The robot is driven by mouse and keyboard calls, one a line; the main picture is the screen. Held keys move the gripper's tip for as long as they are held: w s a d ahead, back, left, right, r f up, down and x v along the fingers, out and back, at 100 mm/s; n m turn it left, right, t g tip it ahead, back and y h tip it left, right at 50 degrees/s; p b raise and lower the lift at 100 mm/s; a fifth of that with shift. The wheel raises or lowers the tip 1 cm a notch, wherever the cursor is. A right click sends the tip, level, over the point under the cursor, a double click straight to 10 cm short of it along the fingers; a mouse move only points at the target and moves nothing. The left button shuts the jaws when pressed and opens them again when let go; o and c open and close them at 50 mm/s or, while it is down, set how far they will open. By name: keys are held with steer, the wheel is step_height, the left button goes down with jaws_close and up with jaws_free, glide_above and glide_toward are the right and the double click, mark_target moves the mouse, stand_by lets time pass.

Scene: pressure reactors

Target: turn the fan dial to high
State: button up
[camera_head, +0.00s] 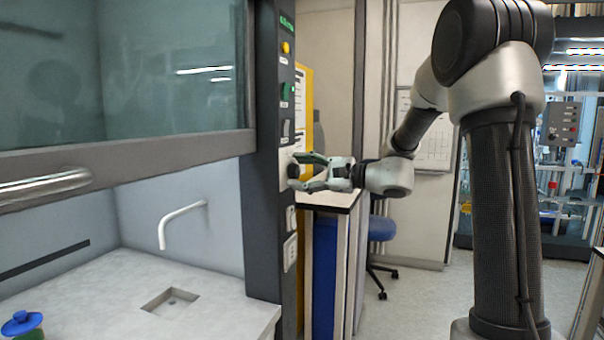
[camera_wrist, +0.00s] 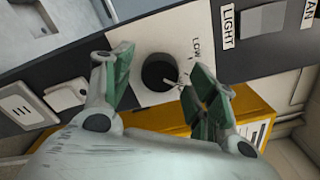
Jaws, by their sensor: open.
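The fan dial (camera_wrist: 158,72) is a round black knob on a pale plate of the dark control post. In the wrist view a "LOW" label stands beside it and a light pointer mark shows at its right edge. In the head view the dial (camera_head: 293,171) is partly hidden by my fingers. My gripper (camera_wrist: 152,75) is open, with one green-padded finger on each side of the dial. The head view shows my gripper (camera_head: 297,172) at the post, pointing left. I cannot tell whether the fingers touch the knob. No "HIGH" label is visible.
The post (camera_head: 268,120) carries a yellow button (camera_head: 286,47), a green switch (camera_head: 287,90) and sockets (camera_head: 290,252) below. Left is the fume hood with its glass sash (camera_head: 120,70) and metal handle (camera_head: 45,186). A side table (camera_head: 330,200) stands behind the post under my gripper.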

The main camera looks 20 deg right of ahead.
steer(key=c, duration=1)
steer(key=shift+c, duration=0.2)
steer(key=m, duration=0.4)
steer(key=shift+m, duration=2.6)
steer(key=o, duration=1)
steer(key=shift+o, duration=0.2)
